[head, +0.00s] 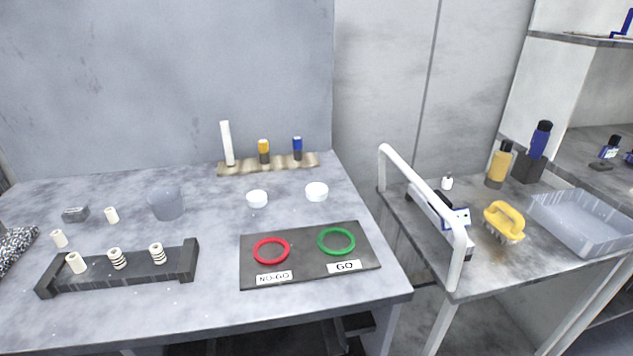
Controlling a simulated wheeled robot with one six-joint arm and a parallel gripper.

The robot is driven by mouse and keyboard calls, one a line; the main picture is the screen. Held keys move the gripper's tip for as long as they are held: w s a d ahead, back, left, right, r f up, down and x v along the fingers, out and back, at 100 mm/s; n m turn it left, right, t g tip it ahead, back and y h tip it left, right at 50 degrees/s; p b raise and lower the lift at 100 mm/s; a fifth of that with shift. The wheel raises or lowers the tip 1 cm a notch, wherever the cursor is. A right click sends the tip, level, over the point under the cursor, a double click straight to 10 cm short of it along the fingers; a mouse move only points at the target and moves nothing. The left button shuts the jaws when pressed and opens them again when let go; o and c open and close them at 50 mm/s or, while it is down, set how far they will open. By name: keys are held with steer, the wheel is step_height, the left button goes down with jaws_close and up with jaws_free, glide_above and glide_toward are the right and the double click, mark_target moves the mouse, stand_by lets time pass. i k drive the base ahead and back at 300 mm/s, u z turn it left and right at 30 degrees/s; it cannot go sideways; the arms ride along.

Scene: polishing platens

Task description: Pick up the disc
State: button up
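Two small round white pieces lie apart on the grey table in the head view, a left one (257,199) and a right one (317,191). They look like thick discs or shallow dishes; I cannot tell which, nor which one the task means. In front of them lies a dark mat (303,273) with a red ring (271,251) by a NO-GO label and a green ring (336,241) by a GO label. Both rings look empty. My gripper is not in view.
A dark rack (180,267) holds white cylinders, some banded. Behind it stand a translucent cup (167,204) and loose cylinders. A wavy holder (285,165) stands at the back. The side table has a white rail (425,195), a yellow brush (505,218) and a grey tray (585,222).

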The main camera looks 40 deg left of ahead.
mark_target(315, 192)
steer(key=u, duration=0.4)
steer(key=i, duration=0.65)
steer(key=u, duration=1.05)
steer(key=i, duration=0.35)
steer(key=u, duration=0.25)
